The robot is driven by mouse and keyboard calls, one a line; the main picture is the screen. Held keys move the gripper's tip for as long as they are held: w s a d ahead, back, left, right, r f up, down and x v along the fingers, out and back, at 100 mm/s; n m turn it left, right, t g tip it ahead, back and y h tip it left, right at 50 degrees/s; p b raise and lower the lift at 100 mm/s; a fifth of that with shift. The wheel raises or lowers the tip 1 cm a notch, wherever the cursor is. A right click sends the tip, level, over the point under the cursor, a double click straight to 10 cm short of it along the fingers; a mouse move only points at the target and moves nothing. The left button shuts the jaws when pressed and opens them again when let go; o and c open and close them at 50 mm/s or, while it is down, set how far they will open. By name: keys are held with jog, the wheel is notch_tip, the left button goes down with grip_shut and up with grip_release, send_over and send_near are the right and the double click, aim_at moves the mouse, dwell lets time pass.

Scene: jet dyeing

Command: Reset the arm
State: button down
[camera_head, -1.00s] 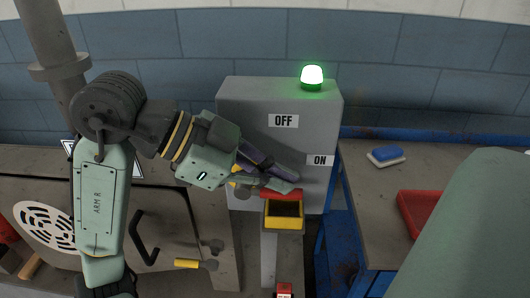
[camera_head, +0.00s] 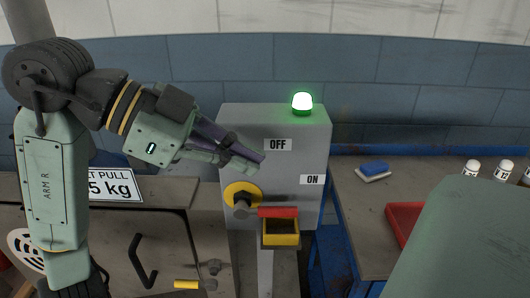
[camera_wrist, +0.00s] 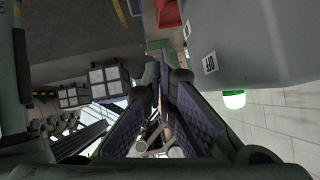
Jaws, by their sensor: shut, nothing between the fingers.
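My gripper (camera_head: 256,165) is shut and empty in the head view. It hangs in front of the upper left of the grey control box (camera_head: 237,122), above the black rotary knob on its yellow disc (camera_head: 234,191). In the wrist view my gripper's purple-lined fingers (camera_wrist: 162,85) come together with nothing between them. The box carries an OFF label (camera_head: 278,145) and an ON label (camera_head: 312,180). A green lamp (camera_head: 302,102) glows on top; it also shows in the wrist view (camera_wrist: 233,99).
At right a bench (camera_head: 345,205) bears a blue-and-white sponge (camera_head: 373,170), a red tray (camera_head: 402,222) and several white-capped bottles (camera_head: 472,168). A machine with a black handle (camera_head: 140,262) stands at left.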

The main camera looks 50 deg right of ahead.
jog(key=shift+r+v, duration=0.25)
jog(key=shift+v, duration=1.35)
jog(key=shift+s+d, duration=0.1)
jog(key=shift+s, duration=0.1)
